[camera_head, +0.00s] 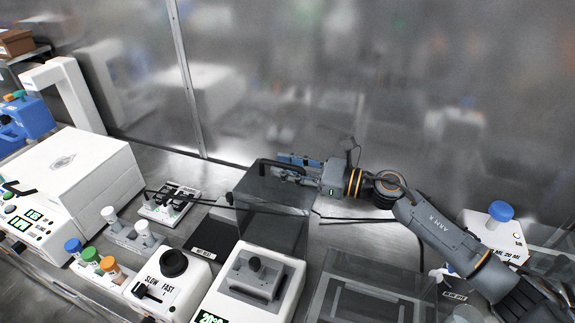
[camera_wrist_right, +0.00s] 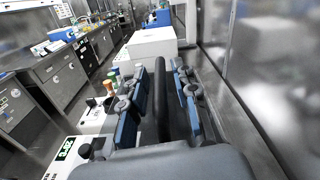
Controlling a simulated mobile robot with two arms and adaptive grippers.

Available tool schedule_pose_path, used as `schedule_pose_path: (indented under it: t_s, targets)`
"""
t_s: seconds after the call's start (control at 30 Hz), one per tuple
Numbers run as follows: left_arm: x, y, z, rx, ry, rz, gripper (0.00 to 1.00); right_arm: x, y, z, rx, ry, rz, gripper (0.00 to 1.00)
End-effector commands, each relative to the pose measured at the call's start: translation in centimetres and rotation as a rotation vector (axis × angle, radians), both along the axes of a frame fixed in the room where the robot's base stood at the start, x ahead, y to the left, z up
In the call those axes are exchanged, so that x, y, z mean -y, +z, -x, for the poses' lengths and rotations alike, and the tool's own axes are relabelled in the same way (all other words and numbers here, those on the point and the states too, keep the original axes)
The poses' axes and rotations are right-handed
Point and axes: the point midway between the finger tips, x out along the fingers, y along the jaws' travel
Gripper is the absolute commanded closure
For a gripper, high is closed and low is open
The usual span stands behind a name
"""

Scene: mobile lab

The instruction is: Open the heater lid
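The heater (camera_head: 219,305) is a white box with a lit green display, at the bottom centre of the head view. Its smoky see-through lid (camera_head: 270,215) stands raised at the heater's back side, with a dark handle along its top edge. My right gripper (camera_head: 287,163) is at that handle. In the right wrist view, a black bar, apparently the handle (camera_wrist_right: 161,105), runs between the blue fingers of my right gripper (camera_wrist_right: 166,75). Gaps show beside the bar, so the fingers look open around it. My left gripper is not in view.
A knobbed white SLOW/FAST device (camera_head: 172,285) and tube racks stand left of the heater. A big white machine (camera_head: 80,175) is further left. A clear box (camera_head: 370,300) is to the right. A metal wall (camera_head: 300,70) closes off the back.

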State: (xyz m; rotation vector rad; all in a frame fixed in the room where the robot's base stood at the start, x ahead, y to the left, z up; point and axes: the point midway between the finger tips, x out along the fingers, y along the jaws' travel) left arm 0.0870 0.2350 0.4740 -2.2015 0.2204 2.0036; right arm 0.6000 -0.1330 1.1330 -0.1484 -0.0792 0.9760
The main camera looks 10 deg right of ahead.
Motion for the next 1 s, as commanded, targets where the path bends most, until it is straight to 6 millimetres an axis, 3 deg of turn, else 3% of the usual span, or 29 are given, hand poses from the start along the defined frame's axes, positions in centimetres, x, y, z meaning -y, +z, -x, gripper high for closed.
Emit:
schedule_pose_path:
  t_s: [0.03, 0.1, 0.4, 0.7, 1.0]
  targets:
    - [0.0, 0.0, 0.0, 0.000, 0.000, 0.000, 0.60, 0.0, 0.0, 0.0, 0.000, 0.000, 0.000, 0.87]
    - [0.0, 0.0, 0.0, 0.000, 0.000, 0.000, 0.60, 0.0, 0.0, 0.0, 0.000, 0.000, 0.000, 1.00]
    - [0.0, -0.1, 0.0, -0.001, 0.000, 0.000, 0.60, -0.1, 0.0, 0.1, 0.005, 0.001, 0.003, 1.00]
    - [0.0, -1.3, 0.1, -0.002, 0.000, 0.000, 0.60, -2.0, 0.9, 3.1, 0.135, 0.002, 0.093, 1.00]
    - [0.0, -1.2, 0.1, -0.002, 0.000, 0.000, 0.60, -2.3, 1.1, 3.5, 0.153, 0.002, 0.104, 1.00]
